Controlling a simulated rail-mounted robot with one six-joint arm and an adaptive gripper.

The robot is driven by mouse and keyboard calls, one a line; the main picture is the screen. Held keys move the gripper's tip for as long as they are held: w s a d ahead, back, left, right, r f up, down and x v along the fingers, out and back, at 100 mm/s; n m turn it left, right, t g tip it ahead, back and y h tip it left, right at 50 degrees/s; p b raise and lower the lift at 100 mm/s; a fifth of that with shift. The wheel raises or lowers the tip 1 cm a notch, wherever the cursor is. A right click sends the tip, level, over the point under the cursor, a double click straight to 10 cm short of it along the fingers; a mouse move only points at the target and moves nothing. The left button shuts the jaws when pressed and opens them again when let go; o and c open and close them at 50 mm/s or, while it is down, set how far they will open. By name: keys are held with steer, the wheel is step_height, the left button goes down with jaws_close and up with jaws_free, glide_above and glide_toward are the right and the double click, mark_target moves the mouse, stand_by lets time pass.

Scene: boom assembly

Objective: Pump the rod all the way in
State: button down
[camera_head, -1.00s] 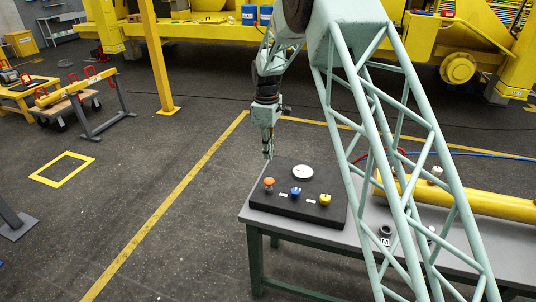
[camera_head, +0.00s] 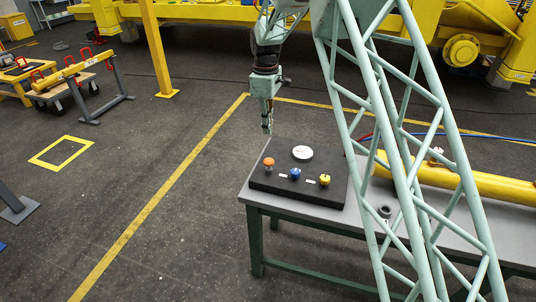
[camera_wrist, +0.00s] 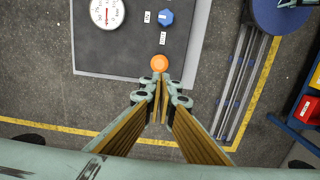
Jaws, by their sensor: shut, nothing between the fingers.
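A black control panel (camera_head: 285,203) lies on the grey table. It carries an orange knob (camera_head: 268,162), a blue knob (camera_head: 295,174), a yellow knob (camera_head: 325,180) and a round white gauge (camera_head: 302,153). My gripper (camera_head: 267,130) points down above the orange knob side of the panel and is apart from it. In the wrist view, my fingers (camera_wrist: 161,82) are together and empty, with the orange knob (camera_wrist: 160,63) just past their tips. A yellow cylinder (camera_head: 480,183) lies on the table at right, partly hidden by my lattice arm. I cannot make out its rod.
The grey table (camera_head: 400,225) runs to the right, with a small dark ring-shaped part (camera_head: 385,211) on it. A yellow post (camera_head: 157,50) stands at back left.

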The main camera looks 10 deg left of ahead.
mark_target(268, 160)
steer(key=shift+r, duration=0.15)
stand_by(0.3)
step_height(268, 160, down, 14)
steer(key=shift+d, duration=0.15)
stand_by(0.7)
stand_by(0.3)
steer(key=shift+f+b, duration=0.6)
steer(key=shift+f, duration=0.85)
steer(key=shift+r, duration=0.15)
step_height(268, 160, up, 14)
steer(key=p, duration=0.1)
